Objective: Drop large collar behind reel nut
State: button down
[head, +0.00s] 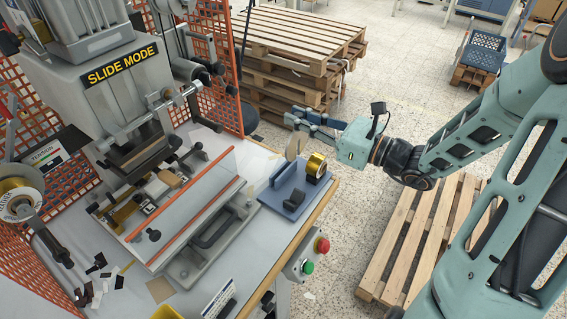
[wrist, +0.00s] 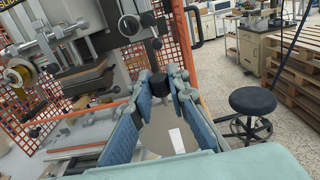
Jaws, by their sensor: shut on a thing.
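My gripper (head: 296,126) reaches in from the right, above the front right corner of the machine table. A dark shaft with a round black end (head: 217,69) sticks out of the press, apart from my gripper. I cannot tell which part is the reel nut; a gold reel (head: 18,188) sits on a spindle at far left.
A blue stand (head: 283,196) with a gold roll (head: 316,165) stands below my gripper. A clear guard with an orange edge (head: 200,215) fronts the press. Orange mesh (head: 226,60) stands behind. Red and green buttons (head: 321,245) are at the table's edge.

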jog(key=shift+v, duration=2.6)
